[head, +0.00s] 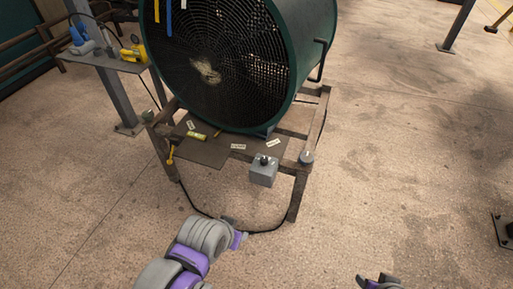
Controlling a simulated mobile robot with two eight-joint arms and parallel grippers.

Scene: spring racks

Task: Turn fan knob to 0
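A large dark green drum fan (309,50) with a black grille stands on a metal frame stand. A small grey box (263,175) is fixed at the front edge of the stand, with a small dark knob (264,160) on it. The knob's setting is too small to read. My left arm, grey and purple, reaches in from the bottom, and its end is below and left of the box, apart from it. Its fingers cannot be made out. The tip of my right gripper (380,282) shows at the bottom edge, far from the box; its opening is unclear.
The stand's shelf (205,151) holds a yellow-green level (197,135) and white labels. A grey round piece (307,157) sits at its right corner. A black cable (262,231) hangs below. A side shelf (115,63) with tools stands back left. The floor at right is mostly clear.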

